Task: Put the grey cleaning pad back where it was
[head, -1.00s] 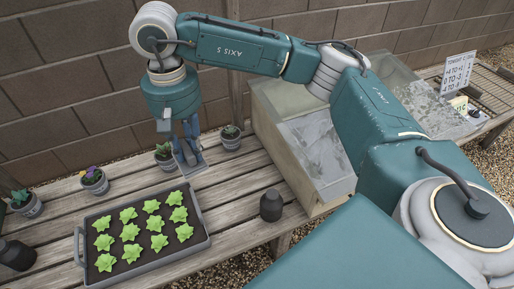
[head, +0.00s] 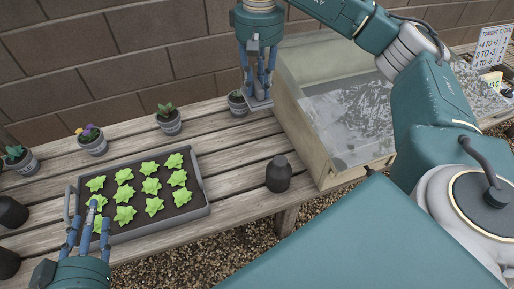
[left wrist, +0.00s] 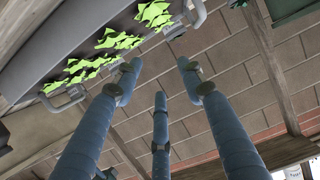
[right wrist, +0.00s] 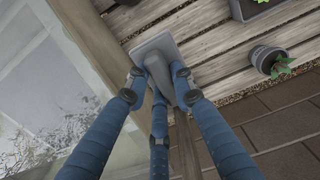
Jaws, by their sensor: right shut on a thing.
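The grey cleaning pad (head: 260,105) is a flat grey plate with a handle, held in my right gripper (head: 258,85). It hangs beside the left wall of the glazed wooden box, in front of a small potted plant. In the right wrist view the pad (right wrist: 153,50) sticks out past my closed fingers (right wrist: 158,92), over the bench slats. Whether it touches the bench or the box I cannot tell. My left gripper (head: 87,228) is at the lower left, by the front left of the seedling tray. Its fingers (left wrist: 160,85) are spread, with nothing between them.
The grey tray (head: 202,195) of green seedlings stands on the slatted bench (head: 235,160). A dark bottle (head: 279,175) stands right of it. The wooden box (head: 302,135) has a wet, cloudy pane (head: 350,115). Several potted plants (head: 168,122) line the back.

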